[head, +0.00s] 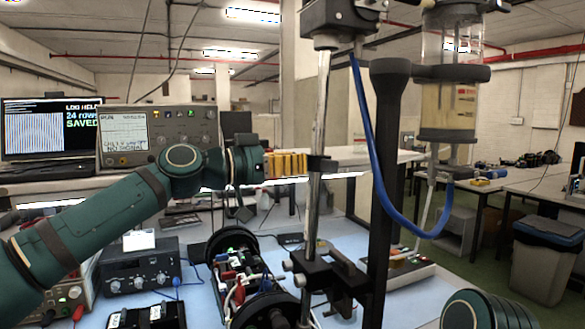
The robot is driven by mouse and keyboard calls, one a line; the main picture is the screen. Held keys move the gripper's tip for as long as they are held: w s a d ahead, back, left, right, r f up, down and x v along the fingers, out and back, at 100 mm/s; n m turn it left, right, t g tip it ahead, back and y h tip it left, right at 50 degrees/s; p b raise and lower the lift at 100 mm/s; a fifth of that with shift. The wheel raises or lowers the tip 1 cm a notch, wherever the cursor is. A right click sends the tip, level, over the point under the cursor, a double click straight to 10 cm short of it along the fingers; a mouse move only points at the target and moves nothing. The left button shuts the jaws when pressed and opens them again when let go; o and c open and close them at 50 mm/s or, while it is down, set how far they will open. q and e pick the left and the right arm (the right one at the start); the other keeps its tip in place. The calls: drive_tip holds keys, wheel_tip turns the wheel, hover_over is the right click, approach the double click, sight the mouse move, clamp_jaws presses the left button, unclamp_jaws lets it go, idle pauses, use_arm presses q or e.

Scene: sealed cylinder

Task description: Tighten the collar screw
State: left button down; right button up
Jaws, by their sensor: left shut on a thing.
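A clear cylinder (447,104) with cloudy yellowish liquid is held upright by a dark ring clamp (425,73) to the right of the rod. My right gripper is not in view.
A blue hose (380,175) loops below the cylinder. A dark post (384,190) stands just right of the rod. The bench (345,235) holds an opened round device with wires (238,272), a power supply (140,270) and an oscilloscope (157,135). A blue-topped bin (545,262) stands at right.

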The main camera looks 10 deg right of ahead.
use_arm(q)
drive_tip(key=c, duration=0.7)
unclamp_jaws()
drive_tip(key=shift+a, duration=0.1)
drive_tip(key=v, duration=1.1)
drive_tip(key=shift+s+a, duration=0.2)
drive_tip(key=shift+a, duration=0.15)
